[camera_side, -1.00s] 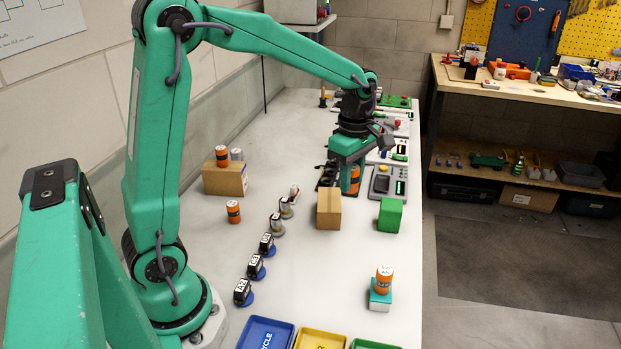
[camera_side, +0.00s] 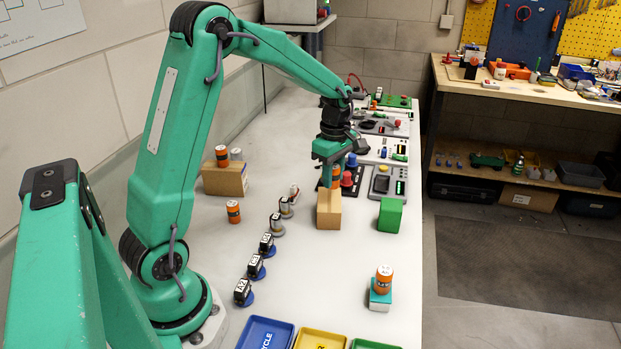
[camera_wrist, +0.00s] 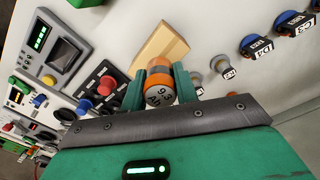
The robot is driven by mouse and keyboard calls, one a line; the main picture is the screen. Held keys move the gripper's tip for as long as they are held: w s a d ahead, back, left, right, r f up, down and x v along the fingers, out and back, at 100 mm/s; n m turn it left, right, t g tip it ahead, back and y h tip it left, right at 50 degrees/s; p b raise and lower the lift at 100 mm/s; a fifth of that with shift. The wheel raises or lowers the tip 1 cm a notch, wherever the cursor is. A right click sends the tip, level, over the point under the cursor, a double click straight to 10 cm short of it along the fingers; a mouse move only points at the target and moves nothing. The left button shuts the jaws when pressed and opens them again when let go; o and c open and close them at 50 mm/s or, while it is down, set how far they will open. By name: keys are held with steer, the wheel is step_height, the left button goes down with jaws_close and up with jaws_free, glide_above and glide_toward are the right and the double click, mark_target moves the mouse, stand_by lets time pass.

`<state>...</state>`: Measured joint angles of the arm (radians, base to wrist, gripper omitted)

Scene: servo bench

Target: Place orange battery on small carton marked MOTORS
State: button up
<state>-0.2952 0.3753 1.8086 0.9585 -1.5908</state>
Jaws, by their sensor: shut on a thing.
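My gripper (camera_side: 330,177) is shut on an orange battery with a pale end (camera_wrist: 158,96), which sits between the two teal fingers in the wrist view. In the side view the fingers are at the small tan carton (camera_side: 329,210), over or just behind its top. The carton (camera_wrist: 150,48) also shows beyond the battery in the wrist view. I cannot tell whether the battery touches the carton. No MOTORS marking is readable on it from here.
A larger carton (camera_side: 224,181) carries an orange battery and a grey one. Another orange battery (camera_side: 233,211) stands on the bench, and one is on a teal block (camera_side: 381,298). A green block (camera_side: 390,215) is right of the small carton. Several labelled servos form a row to the left.

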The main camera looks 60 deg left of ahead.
mark_target(329, 199)
steer(key=shift+w+a+f, duration=0.25)
steer(key=shift+a+f, duration=0.35)
steer(key=shift+a, duration=0.35)
steer(key=shift+f, duration=1.95)
steer(key=shift+f, duration=0.2)
steer(key=o, duration=1)
steer(key=shift+o, duration=0.2)
steer(key=shift+r, duration=0.1)
step_height(329, 199, up, 12)
steer(key=shift+s+d+r, duration=0.1)
steer(key=shift+r, duration=0.05)
